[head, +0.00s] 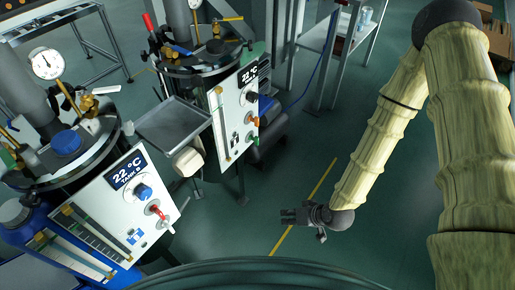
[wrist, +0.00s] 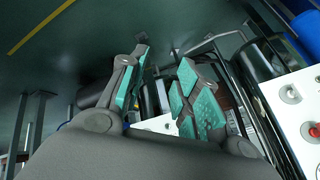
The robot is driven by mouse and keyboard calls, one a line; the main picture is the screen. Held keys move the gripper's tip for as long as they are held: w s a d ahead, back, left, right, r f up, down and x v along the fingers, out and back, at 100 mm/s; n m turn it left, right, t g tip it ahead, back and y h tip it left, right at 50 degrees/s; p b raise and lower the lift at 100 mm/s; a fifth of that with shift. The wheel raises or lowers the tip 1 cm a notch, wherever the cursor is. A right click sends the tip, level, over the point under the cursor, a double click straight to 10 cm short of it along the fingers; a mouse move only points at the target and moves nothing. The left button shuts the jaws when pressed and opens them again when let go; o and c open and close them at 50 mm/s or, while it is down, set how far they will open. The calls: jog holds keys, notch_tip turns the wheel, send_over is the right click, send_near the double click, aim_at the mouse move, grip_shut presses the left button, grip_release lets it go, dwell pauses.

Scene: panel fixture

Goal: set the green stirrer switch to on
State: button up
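The rear tank's white panel (head: 236,112) stands left of centre in the head view, with a "22 °C" display and a dark knob (head: 252,97). Below the knob are a small orange-red control (head: 256,121) and a small greenish one (head: 251,137). The greenish one looks like the green stirrer switch, but its position is too small to read. My gripper (head: 290,216) is in free air to the right of and lower than that panel, touching nothing. In the wrist view my gripper (wrist: 165,80) has its teal-padded fingers spread, with nothing between them.
A nearer tank panel (head: 125,205) at left carries a blue knob and a red switch. A grey tray (head: 173,123) juts out between the tanks. In the wrist view part of a white panel (wrist: 292,115) with a red control shows at right. Open floor (head: 320,245) surrounds my gripper.

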jog(key=w+a+f+n+t+y+b, duration=0.1)
jog(key=w+a+n+t+y+b, duration=0.1)
jog(key=w+b, duration=0.55)
jog(key=w+a+f+n+t+y+b, duration=0.1)
jog(key=w+a+t+y+b, duration=0.15)
jog(key=w+b, duration=0.45)
jog(key=n+t+y+b, duration=0.2)
jog(key=n+y+b, duration=0.3)
jog(key=b, duration=0.7)
send_near(257, 137)
jog(key=b+x, duration=0.1)
jog(key=x, duration=0.1)
jog(key=b+x, duration=0.1)
jog(key=x, duration=0.2)
jog(key=b+x, duration=0.1)
jog(key=x, duration=0.2)
jog(key=shift+f, duration=0.4)
jog(key=shift+b+x, duration=0.5)
jog(key=shift+x, duration=0.55)
jog(key=shift+r, duration=0.1)
jog(key=shift+c, duration=0.2)
jog(key=shift+d, duration=0.1)
grip_shut()
